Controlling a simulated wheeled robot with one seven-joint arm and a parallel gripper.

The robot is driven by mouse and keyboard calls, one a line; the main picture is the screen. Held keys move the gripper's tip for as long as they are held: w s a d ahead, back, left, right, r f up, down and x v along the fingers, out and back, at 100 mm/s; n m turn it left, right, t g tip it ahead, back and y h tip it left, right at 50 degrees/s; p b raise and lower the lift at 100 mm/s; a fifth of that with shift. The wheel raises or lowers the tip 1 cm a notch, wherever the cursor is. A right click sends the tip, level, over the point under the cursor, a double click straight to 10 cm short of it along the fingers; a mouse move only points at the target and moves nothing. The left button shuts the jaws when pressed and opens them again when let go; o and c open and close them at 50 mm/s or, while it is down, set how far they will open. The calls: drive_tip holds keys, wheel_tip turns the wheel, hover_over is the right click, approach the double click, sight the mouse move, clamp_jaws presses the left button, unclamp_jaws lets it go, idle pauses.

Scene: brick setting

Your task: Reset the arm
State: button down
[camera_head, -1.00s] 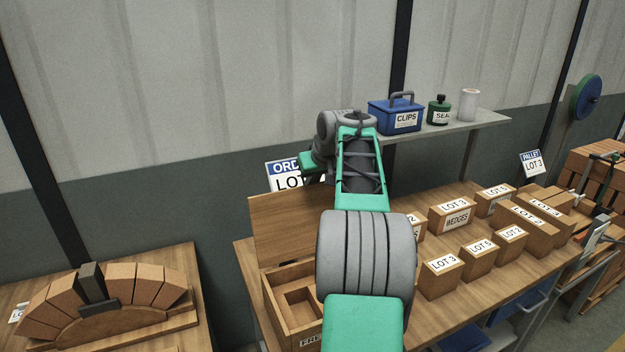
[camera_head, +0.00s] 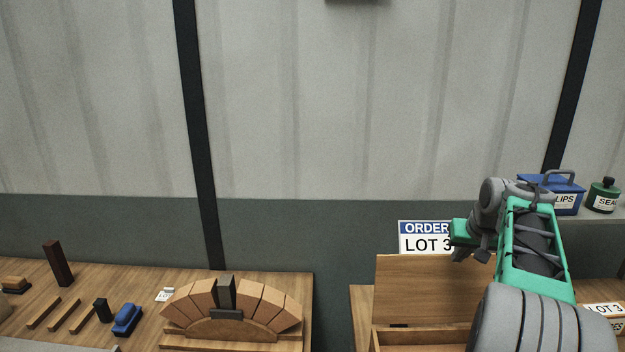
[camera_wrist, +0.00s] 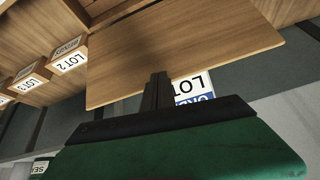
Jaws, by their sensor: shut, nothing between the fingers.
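My arm, green and grey, rises at the right of the head view and bends at its top. My gripper (camera_head: 462,254) hangs at its left end, in front of the order sign (camera_head: 424,238) that reads LOT 3. In the wrist view the dark fingers (camera_wrist: 156,92) are together with nothing between them. Beyond them is the upright wooden lid (camera_wrist: 180,55) of the open box, apart from the fingers as far as I can tell. The lid also shows in the head view (camera_head: 420,285), just below the gripper.
A brick arch (camera_head: 232,312) stands on the left bench, with a blue brush-like item (camera_head: 127,319) beside it. A blue clips box (camera_head: 565,200) and a green container (camera_head: 603,196) sit on the shelf behind my arm. LOT 2 carton (camera_wrist: 68,57) shows in the wrist view.

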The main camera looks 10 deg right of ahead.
drive_tip(key=s+a+f+m+g+y, duration=0.1)
drive_tip(key=s+a+f, duration=0.1)
drive_tip(key=s+f, duration=0.25)
drive_tip(key=s+a+f+m+g, duration=0.1)
drive_tip(key=s+a+f+g, duration=0.1)
drive_tip(key=s+a+f, duration=0.3)
drive_tip(key=shift+n+g, duration=0.3)
drive_tip(key=shift+g, duration=0.2)
drive_tip(key=s+a+f, duration=0.1)
drive_tip(key=s+a, duration=0.1)
drive_tip(key=a, duration=0.1)
drive_tip(key=s+a+f+b, duration=0.1)
drive_tip(key=s+a+f, duration=0.1)
drive_tip(key=a, duration=0.2)
drive_tip(key=s+a+f, duration=0.2)
drive_tip(key=s+a, duration=0.1)
drive_tip(key=a, duration=0.1)
drive_tip(key=shift+s+a, duration=0.1)
drive_tip(key=shift+a, duration=0.15)
drive_tip(key=a+r+n+t+b, duration=0.2)
drive_tip(key=a+n, duration=0.4)
drive_tip(key=a, duration=1.2)
drive_tip(key=shift+s+r+t+y+b, duration=0.25)
drive_tip(key=shift+r+t+y, duration=0.2)
drive_tip(key=shift+r, duration=0.5)
